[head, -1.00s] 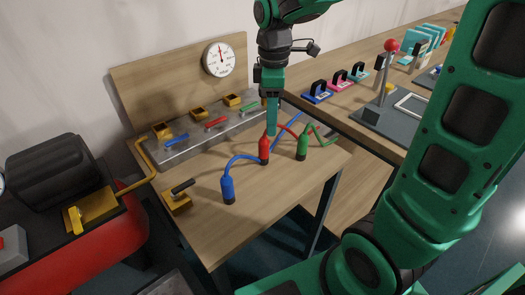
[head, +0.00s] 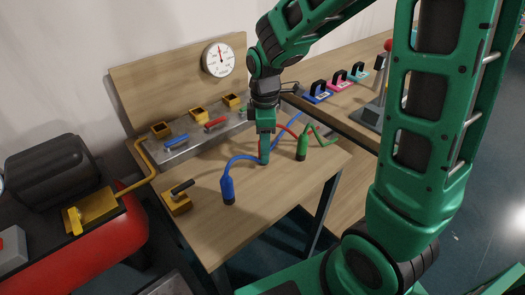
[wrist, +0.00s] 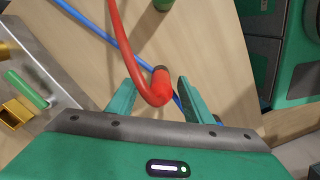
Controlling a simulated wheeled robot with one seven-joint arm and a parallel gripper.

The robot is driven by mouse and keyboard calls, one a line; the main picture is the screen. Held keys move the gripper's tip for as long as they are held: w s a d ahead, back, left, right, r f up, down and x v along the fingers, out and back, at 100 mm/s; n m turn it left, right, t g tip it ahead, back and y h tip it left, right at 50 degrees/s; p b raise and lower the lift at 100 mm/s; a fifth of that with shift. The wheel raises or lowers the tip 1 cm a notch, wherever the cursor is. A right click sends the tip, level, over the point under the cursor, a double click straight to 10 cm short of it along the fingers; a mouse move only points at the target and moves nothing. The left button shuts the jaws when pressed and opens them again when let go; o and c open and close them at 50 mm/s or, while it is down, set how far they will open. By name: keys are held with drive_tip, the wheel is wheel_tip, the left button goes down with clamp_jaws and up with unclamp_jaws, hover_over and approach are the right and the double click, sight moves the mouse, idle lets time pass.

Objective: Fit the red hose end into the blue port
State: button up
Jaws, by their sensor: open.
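The red hose end stands on the small wooden table; in the head view my gripper (head: 264,152) mostly hides it. In the wrist view, the red hose end (wrist: 161,86) with its dark tip shows between the two open green fingers (wrist: 156,84), with gaps visible beside it. Its red hose bends up and away from it. The grey manifold (head: 190,146) at the table's back carries yellow sockets and coloured levers. The blue lever (head: 176,143) is at the left, by the leftmost yellow socket (head: 161,130). I cannot tell any other blue marking on a port.
A blue hose end (head: 227,187) stands front left and a green one (head: 302,147) to the right. A yellow block with a black handle (head: 179,197) sits at the left edge. A gauge (head: 219,59) is on the backboard. The table's front is clear.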

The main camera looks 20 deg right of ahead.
drive_tip(key=shift+f, duration=0.25)
clamp_jaws()
drive_tip(key=shift+r, duration=0.1)
